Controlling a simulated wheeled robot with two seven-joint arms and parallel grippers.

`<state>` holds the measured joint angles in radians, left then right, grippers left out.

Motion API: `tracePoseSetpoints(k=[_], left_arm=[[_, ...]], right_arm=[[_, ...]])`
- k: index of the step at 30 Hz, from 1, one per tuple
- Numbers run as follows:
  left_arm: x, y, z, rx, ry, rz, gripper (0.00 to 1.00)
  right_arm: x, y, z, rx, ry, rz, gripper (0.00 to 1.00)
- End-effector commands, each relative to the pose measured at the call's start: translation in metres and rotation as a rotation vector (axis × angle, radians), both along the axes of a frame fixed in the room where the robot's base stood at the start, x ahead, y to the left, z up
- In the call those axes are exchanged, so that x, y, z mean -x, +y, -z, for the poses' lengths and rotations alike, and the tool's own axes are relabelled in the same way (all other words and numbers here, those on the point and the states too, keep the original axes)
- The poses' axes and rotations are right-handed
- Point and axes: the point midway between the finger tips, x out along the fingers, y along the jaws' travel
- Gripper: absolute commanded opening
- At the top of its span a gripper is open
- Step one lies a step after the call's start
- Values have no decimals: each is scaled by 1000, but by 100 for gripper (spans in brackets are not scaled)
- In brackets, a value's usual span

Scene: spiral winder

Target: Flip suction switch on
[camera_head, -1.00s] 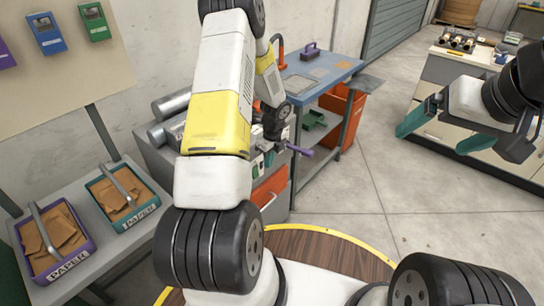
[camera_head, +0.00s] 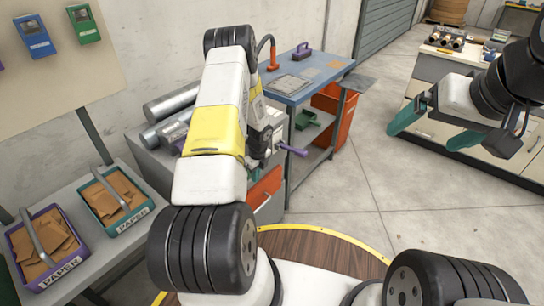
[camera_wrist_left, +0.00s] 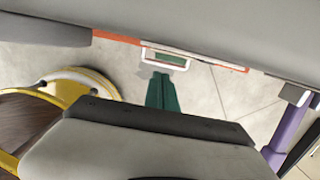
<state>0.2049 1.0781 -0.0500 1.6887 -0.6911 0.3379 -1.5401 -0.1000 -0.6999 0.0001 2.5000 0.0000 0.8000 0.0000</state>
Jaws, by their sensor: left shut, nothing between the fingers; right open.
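My left gripper shows in the left wrist view, its green fingers (camera_wrist_left: 162,92) closed together with nothing between them. In the head view it is mostly hidden behind my left arm at the grey winder machine (camera_head: 160,155). In the wrist view the fingers point towards a white frame (camera_wrist_left: 166,57) on an orange strip below a grey surface; contact cannot be told. I cannot make out the suction switch for certain in either view. A purple handle (camera_head: 293,150) sticks out of the machine, and it also shows in the wrist view (camera_wrist_left: 288,128). My right gripper (camera_head: 434,127) is open and empty.
A purple tray (camera_head: 62,268) and a teal tray (camera_head: 130,221) of paper stand on the left table. A blue-topped workbench (camera_head: 310,72) stands behind the machine. The floor (camera_head: 385,185) at right is clear.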

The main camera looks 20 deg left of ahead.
Motion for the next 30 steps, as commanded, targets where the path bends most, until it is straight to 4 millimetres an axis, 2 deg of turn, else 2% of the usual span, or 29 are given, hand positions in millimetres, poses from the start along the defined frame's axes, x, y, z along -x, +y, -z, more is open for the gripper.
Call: tracePoseSetpoints(k=[4,16,20,30], left_arm=[[-5,10,2,2,0,1,0],[-6,12,2,2,1,2,0],[-8,20,6,3,1,-1,0],[-8,18,2,2,0,2,0]], right_arm=[[0,0,0,0,0,0,95],[0,0,0,0,0,0,95],[0,0,0,0,0,0,95],[0,0,0,0,0,0,95]])
